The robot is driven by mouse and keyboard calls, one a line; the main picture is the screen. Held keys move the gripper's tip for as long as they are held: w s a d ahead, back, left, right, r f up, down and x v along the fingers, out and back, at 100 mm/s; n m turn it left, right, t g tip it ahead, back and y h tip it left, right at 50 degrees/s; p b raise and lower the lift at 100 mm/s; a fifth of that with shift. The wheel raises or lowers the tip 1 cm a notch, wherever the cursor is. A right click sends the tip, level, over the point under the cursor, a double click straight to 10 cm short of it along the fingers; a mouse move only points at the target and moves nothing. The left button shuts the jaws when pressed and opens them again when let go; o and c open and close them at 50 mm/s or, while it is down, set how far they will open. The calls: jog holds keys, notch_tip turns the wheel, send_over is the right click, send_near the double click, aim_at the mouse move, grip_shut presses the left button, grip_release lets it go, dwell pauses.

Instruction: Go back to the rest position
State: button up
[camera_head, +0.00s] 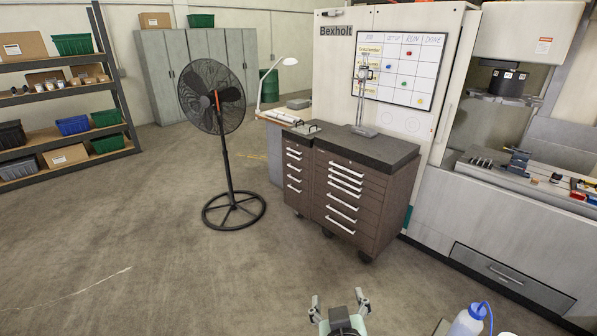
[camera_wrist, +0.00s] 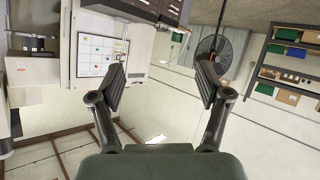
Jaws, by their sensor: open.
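My gripper (camera_head: 340,304) shows at the bottom centre of the head view, over the bare floor in front of the brown tool cabinet. Its two fingers are spread wide, with nothing between them. In the wrist view my gripper (camera_wrist: 162,82) is also open and empty, and the room behind it appears upside down. The fingers touch nothing in either view.
A brown tool cabinet (camera_head: 347,207) stands beyond my gripper, with a black pedestal fan (camera_head: 228,160) to its left. The machine (camera_head: 500,225) fills the right side. A bottle (camera_head: 468,320) stands at the lower right. The floor at left is clear.

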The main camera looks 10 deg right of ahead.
jog(key=s+a+r+t+y, duration=0.3)
jog(key=a+r+t, duration=0.1)
jog(key=a+r, duration=0.75)
jog(key=s+f+m+g+p, duration=0.1)
jog(key=s+f+g, duration=0.3)
jog(key=s+f, duration=0.7)
notch_tip(320, 180, up, 11)
jog(key=w+p, duration=0.2)
jog(key=p, duration=1)
jog(key=shift+a+f, duration=0.15)
jog(key=shift+a, duration=0.2)
